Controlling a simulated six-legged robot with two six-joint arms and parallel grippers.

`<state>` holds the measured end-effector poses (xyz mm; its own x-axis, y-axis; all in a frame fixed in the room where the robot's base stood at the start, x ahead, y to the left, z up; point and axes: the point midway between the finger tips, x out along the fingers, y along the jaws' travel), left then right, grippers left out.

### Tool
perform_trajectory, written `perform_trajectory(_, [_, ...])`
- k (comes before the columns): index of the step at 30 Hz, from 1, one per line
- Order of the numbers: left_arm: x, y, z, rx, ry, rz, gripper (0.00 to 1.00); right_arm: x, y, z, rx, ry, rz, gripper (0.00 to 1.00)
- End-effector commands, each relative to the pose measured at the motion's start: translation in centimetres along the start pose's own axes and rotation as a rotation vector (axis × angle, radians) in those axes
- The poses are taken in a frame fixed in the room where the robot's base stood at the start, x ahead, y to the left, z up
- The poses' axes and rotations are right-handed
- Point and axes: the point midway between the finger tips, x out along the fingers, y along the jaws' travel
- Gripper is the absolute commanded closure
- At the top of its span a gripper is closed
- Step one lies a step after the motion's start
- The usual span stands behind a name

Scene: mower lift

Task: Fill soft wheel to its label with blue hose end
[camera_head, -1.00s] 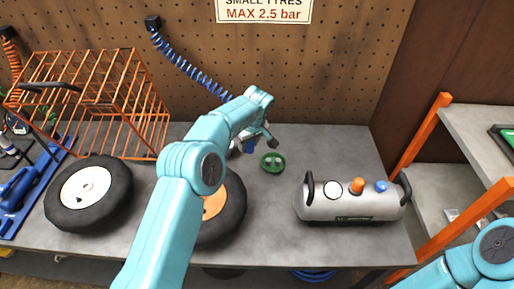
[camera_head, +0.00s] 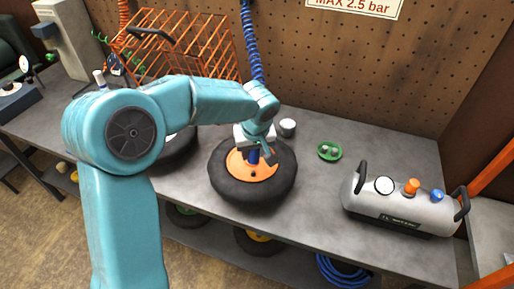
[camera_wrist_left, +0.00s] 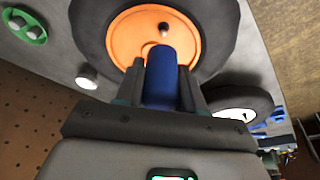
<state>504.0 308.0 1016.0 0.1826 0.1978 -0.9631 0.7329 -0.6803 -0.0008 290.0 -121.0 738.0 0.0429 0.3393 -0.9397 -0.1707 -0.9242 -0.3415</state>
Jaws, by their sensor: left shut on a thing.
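My left gripper (camera_head: 262,152) is shut on the blue hose end (camera_wrist_left: 162,75), over the wheel with the orange hub (camera_head: 247,190). The blue hose (camera_head: 251,45) hangs down behind my wrist. In the left wrist view the blue end points at the orange hub (camera_wrist_left: 128,38). A short dark valve stem (camera_wrist_left: 164,29) stands on the hub just past the blue end; I cannot tell whether they touch. A second wheel, with a white hub (camera_wrist_left: 236,115), lies beside it, mostly hidden by my arm in the head view. No tyre label is readable. My right gripper is out of view.
A silver air tank (camera_head: 404,207) with a gauge, an orange knob and a blue knob stands at the right. An orange wire cage (camera_head: 185,45) stands at the back left.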

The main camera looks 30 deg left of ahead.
Motion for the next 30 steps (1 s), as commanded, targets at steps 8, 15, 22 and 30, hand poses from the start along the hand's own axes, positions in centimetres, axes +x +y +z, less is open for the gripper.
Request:
perform_trajectory(8, [3.1,0.0,0.8,0.0,-0.001,-0.002,0.98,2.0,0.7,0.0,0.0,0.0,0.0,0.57])
perform_trajectory(15, [4.9,0.0,1.4,-0.002,0.0,-0.002,0.98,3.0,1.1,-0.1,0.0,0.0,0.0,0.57])
perform_trajectory(22, [4.9,-0.1,1.6,-0.003,0.0,-0.001,0.98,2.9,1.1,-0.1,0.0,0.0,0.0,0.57])
perform_trajectory(30, [4.9,-0.1,1.6,-0.003,0.0,-0.001,0.98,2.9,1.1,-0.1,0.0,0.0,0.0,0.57])
